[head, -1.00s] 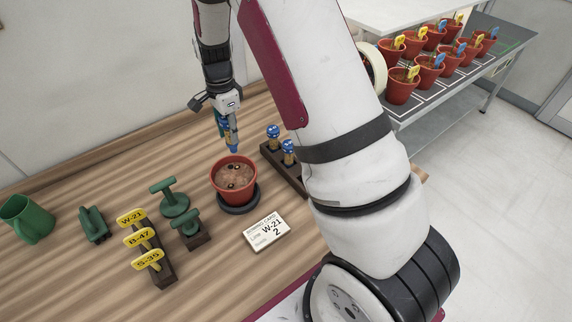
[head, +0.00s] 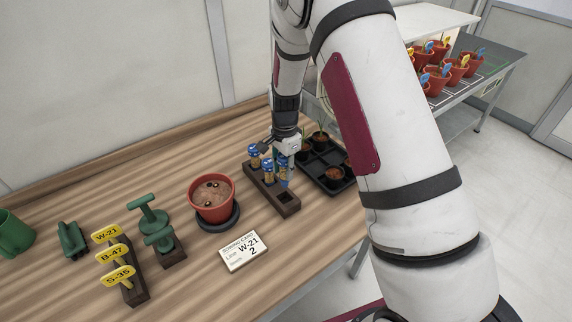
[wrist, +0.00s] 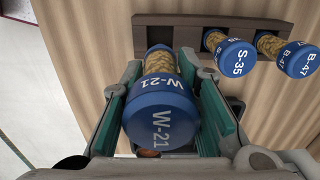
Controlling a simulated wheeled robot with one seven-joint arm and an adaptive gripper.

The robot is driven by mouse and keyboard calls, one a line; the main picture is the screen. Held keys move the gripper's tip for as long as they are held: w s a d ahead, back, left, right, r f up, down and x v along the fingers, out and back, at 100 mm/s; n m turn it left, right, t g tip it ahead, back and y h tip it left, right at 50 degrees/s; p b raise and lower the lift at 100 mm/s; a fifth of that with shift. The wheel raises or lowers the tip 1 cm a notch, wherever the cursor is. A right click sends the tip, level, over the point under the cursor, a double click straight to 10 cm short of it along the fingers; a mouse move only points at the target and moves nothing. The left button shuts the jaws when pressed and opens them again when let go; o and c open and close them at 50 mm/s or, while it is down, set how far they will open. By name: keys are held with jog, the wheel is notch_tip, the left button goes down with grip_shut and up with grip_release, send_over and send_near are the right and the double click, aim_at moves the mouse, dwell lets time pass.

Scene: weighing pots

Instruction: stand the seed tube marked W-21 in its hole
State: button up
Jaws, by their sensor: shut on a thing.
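The seed tube W-21 (wrist: 160,112), with a blue cap and yellow-brown seeds, is between the fingers of my gripper (wrist: 170,100). It also shows in the head view (head: 284,181), upright at the dark wooden rack (head: 290,208). My gripper is shut on it. An empty square hole (head: 283,197) shows near the rack's front end.
A red pot (head: 212,196) with soil is left of the rack, with the W-21 card (head: 241,251) in front. A black tray (head: 325,160) with small pots stands close on the right. Green tools (head: 150,215) and yellow labels (head: 110,255) are further left.

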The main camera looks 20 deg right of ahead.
aim_at(285, 186)
jog(key=shift+f+b, duration=0.6)
jog(key=shift+f, duration=1.8)
jog(key=shift+f, duration=0.25)
jog(key=shift+f, duration=0.35)
jog(key=shift+f+b, duration=0.45)
jog(key=shift+f, duration=0.2)
jog(key=shift+f, duration=0.35)
jog(key=shift+f+b, duration=0.35)
jog(key=shift+f, duration=0.35)
jog(key=o, duration=1.7)
jog(key=shift+c, duration=0.2)
jog(key=shift+r, duration=0.15)
